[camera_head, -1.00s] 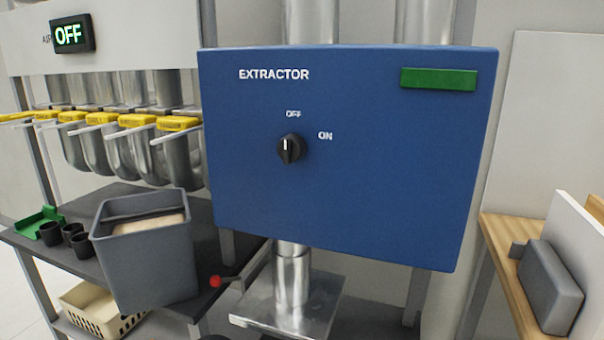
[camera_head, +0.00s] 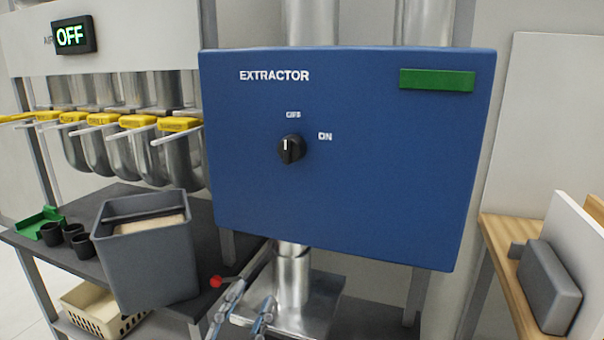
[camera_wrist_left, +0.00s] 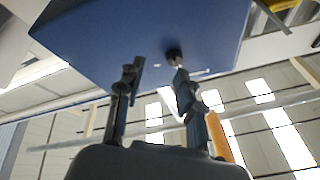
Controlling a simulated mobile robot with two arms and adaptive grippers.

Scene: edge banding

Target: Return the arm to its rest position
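My left gripper (camera_head: 253,293) is at the bottom of the head view, below the blue extractor box (camera_head: 340,200). Its two fingers are apart, with nothing between them. In the left wrist view the open fingers (camera_wrist_left: 157,78) point up toward the box's underside and front, with the knob close to the right finger's tip in the picture. The black knob (camera_head: 291,149) on the box has its white mark pointing up toward OFF. The gripper is apart from the knob in the head view. My right gripper is not in view.
A grey bin (camera_head: 150,265) stands on the dark shelf at left, beside black cups (camera_head: 72,233). A red-tipped lever (camera_head: 216,282) is close to the left gripper. Metal ducting (camera_head: 293,275) is behind it. A wooden bench (camera_head: 505,255) with a grey block (camera_head: 550,285) is at right.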

